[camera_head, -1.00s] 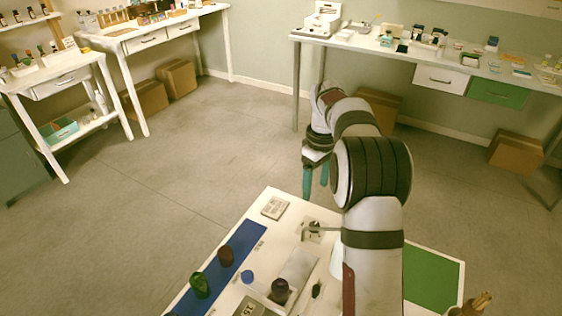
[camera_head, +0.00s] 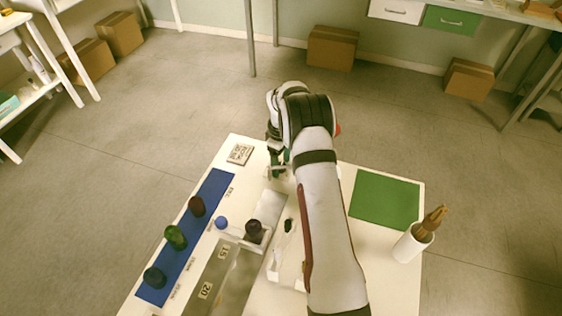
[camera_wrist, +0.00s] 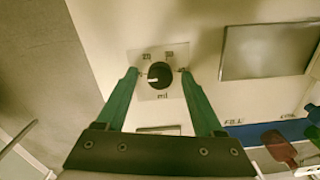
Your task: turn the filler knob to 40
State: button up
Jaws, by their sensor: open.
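The filler knob (camera_wrist: 159,75) is a round black dial on a light square plate in the wrist view, with "ml" printed below it and small number labels above it that are too blurred to read surely. A pale mark shows on the knob's left side. My gripper (camera_wrist: 160,76) is open, with one teal finger on each side of the knob. I cannot tell whether the fingers touch it. In the head view my gripper (camera_head: 278,166) is low over the table's far part, and the knob is hidden there.
A blue strip (camera_head: 212,189) with several dark bottles lies left on the white table. A holder with a dark-capped bottle (camera_head: 254,230) and a blue cap (camera_head: 221,223) stand nearer the middle. A green mat (camera_head: 385,200) and a white cup (camera_head: 412,243) of brown sticks are at right.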

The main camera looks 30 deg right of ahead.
grip_shut()
dwell(0.3)
